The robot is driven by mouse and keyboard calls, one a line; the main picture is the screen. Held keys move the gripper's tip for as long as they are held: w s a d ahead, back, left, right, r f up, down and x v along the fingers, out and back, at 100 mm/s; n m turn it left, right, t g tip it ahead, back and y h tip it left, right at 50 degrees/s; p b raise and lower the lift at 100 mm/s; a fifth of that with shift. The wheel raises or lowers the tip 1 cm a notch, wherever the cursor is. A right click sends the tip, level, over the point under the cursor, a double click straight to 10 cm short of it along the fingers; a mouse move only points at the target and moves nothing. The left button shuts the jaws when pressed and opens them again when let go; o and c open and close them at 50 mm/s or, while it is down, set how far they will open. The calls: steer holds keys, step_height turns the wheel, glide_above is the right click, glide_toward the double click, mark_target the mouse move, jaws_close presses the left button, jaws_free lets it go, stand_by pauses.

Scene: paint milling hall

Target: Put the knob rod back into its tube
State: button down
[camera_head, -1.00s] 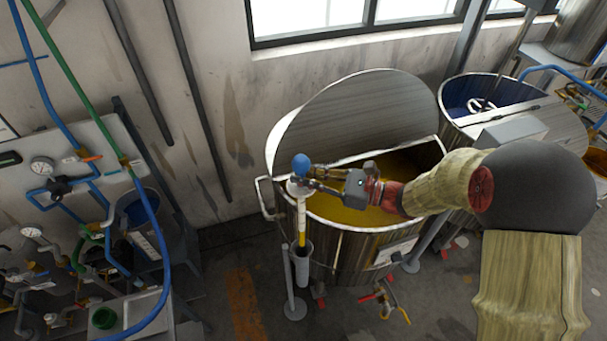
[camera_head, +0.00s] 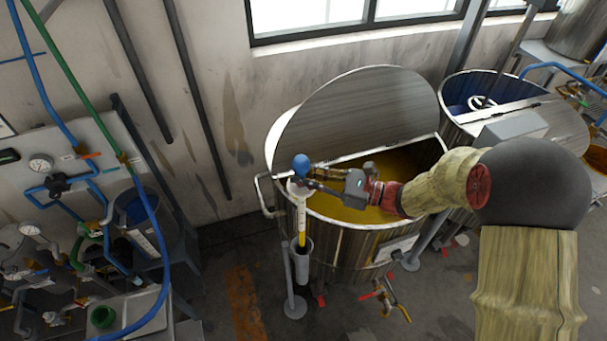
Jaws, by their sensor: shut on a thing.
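The knob rod stands roughly upright, with a blue ball knob (camera_head: 301,165) on top and a banded white and yellow shaft (camera_head: 302,226) below. My gripper (camera_head: 306,180) is shut on the rod just under the knob, coming from the right. The grey tube (camera_head: 303,268) is directly below, held on a stand beside the vat. The rod's lower part reaches the tube's mouth and looks to be inside it; its lower end is hidden.
A steel vat (camera_head: 345,245) of yellow paint with its lid (camera_head: 360,115) raised stands right behind the tube. A bent handle (camera_head: 262,195) juts from the vat's left side. Pipework fills the left; floor between is clear.

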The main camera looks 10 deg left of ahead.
mark_target(304, 202)
steer(key=shift+f+b, duration=0.95)
steer(key=shift+f, duration=0.8)
steer(key=shift+f+b, duration=2.55)
steer(key=shift+f, duration=1.3)
step_height(304, 202, down, 10)
steer(key=b, duration=0.6)
steer(key=shift+f, duration=0.1)
